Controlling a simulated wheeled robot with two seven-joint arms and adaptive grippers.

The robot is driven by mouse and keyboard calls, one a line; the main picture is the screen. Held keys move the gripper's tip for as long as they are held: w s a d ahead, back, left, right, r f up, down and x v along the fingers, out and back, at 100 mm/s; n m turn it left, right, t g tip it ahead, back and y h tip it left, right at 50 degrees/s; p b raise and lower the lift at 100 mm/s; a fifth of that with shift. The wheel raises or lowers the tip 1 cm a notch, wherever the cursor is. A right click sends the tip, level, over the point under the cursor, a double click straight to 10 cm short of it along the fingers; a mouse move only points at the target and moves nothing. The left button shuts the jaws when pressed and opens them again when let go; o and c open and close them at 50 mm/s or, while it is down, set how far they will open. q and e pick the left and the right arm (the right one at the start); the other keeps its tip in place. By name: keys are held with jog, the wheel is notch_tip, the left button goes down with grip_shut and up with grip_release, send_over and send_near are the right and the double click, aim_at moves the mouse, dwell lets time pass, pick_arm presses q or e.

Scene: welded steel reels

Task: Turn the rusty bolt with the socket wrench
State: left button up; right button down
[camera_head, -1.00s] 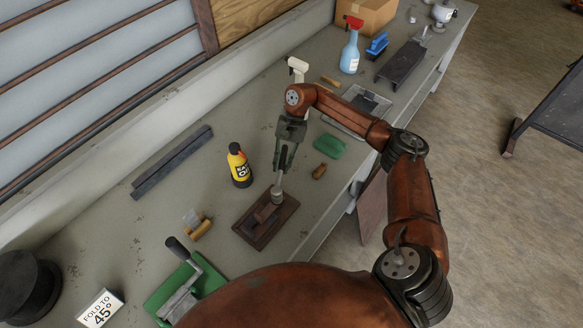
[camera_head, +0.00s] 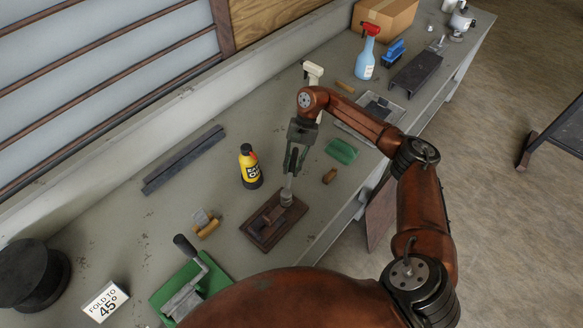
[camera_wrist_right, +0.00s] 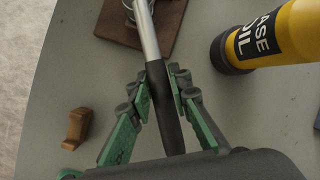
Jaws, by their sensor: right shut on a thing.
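My right gripper (camera_head: 293,160) is shut on the black grip of the socket wrench (camera_head: 287,196). The wrist view shows the green fingers (camera_wrist_right: 160,95) on both sides of the grip, with the steel shaft (camera_wrist_right: 146,35) running up and away from them. The wrench's round steel head is at the far right corner of a dark brown base plate (camera_head: 247,229), which has a rusty brown block (camera_head: 268,222) on it. The plate also shows in the wrist view (camera_wrist_right: 170,38). The rusty bolt is not distinguishable; the wrench head may hide it. My left gripper is not in view.
A yellow oil bottle (camera_head: 250,167) stands close left of my right gripper. A green tool with a crank handle (camera_head: 185,287) is near the front. A small brown block (camera_head: 329,176) and green pad (camera_head: 342,151) lie to the right. Dark bars (camera_head: 185,160) lie at the back.

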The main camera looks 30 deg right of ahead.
jog(key=shift+r, duration=0.2)
jog(key=shift+r, duration=2)
jog(key=shift+w, duration=0.1)
notch_tip(320, 180, down, 3)
jog(key=b, duration=0.3)
jog(key=shift+a+b, duration=0.1)
jog(key=shift+b, duration=0.25)
jog(key=shift+r, duration=0.35)
jog(key=shift+f, duration=0.35)
jog(key=shift+f, duration=0.55)
jog(key=shift+f, duration=0.35)
